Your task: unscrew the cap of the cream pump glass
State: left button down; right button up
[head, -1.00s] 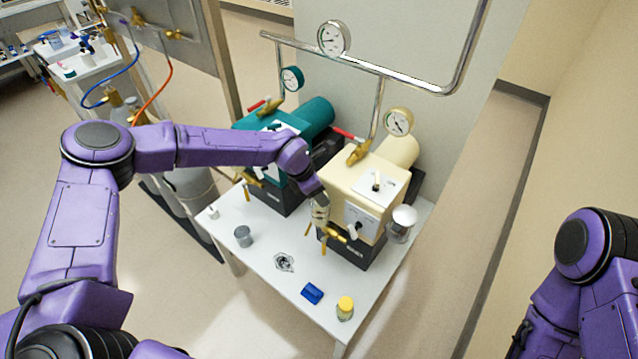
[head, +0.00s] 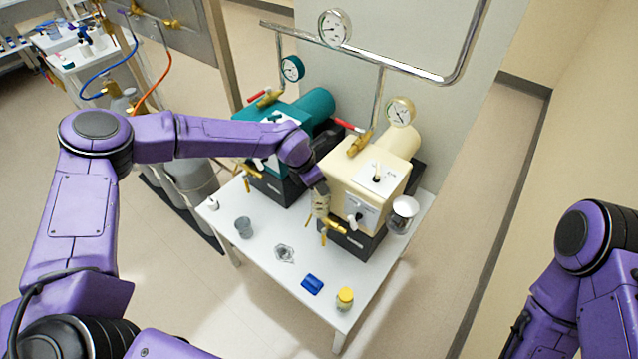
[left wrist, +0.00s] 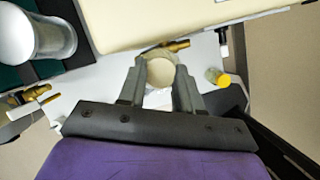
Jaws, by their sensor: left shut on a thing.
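The cream pump (head: 352,180) stands on the white table, with brass fittings at its front left. My left gripper (head: 321,208) is low beside that front left side. In the left wrist view the gripper (left wrist: 160,78) is shut on a round cream-coloured cap (left wrist: 160,66), seen nearly end on between the fingers. The cap hides what lies under it, so I cannot tell whether it still sits on the glass. The cream pump body (left wrist: 170,18) fills the top of that view. My right gripper is out of view; only part of that arm shows.
The teal pump (head: 285,108) stands close on the left. A clear vessel with a silvery top (head: 403,214) is at the cream pump's right.

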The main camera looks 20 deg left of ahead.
pick_arm(q)
jog(key=shift+r, duration=0.15)
jog(key=shift+r+p, duration=1.05)
jog(key=shift+r, duration=0.35)
notch_tip(320, 180, up, 4)
jog(key=p, duration=0.3)
